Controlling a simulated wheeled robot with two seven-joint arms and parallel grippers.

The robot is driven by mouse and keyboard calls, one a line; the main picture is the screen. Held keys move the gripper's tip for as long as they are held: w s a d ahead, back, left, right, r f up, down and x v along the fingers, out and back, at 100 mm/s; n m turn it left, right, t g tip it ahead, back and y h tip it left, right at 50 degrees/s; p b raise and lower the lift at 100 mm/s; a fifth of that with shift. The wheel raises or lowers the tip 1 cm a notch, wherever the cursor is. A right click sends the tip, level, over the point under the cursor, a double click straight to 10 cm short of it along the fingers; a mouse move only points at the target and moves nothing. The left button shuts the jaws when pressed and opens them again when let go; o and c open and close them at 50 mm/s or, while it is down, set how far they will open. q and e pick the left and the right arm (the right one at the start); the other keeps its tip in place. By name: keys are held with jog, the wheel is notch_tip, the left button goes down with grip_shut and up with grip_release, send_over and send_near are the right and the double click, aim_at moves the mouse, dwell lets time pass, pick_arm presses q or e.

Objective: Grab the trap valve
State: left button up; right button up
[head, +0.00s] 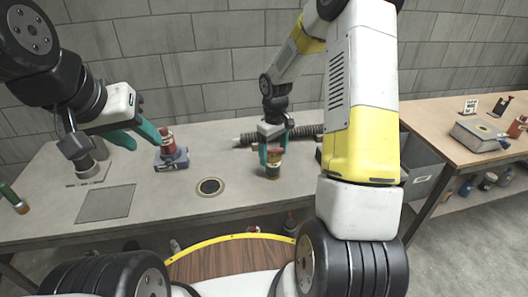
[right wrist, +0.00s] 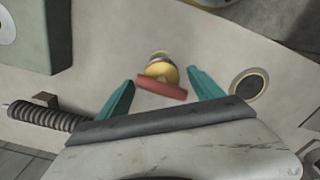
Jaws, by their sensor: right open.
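A brass valve with a red bar handle (right wrist: 159,72), which I take to be the trap valve, stands on the grey bench. It also shows in the head view (head: 272,171), below my right gripper (head: 273,156). My right gripper also shows in the right wrist view (right wrist: 161,78). Its teal fingers are open, one on each side of the valve, with gaps on both sides in the right wrist view. Its height above the bench is hard to tell. My left gripper (head: 149,141) is open and empty, near a red-topped object (head: 167,141) on a blue-grey box (head: 172,160).
A round drain-like ring (head: 210,187) and a dark square mat (head: 106,203) are on the bench to the left. A wooden bench (head: 450,135) with a grey box (head: 478,135) stands at right.

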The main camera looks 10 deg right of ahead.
aim_at(273, 164)
notch_tip(273, 164, down, 6)
jog(key=shift+a+r, duration=0.1)
jog(key=shift+r, duration=0.15)
jog(key=shift+c, duration=0.3)
jog(key=c, duration=1.5)
jog(key=shift+c, duration=0.5)
jog(key=shift+r, duration=0.15)
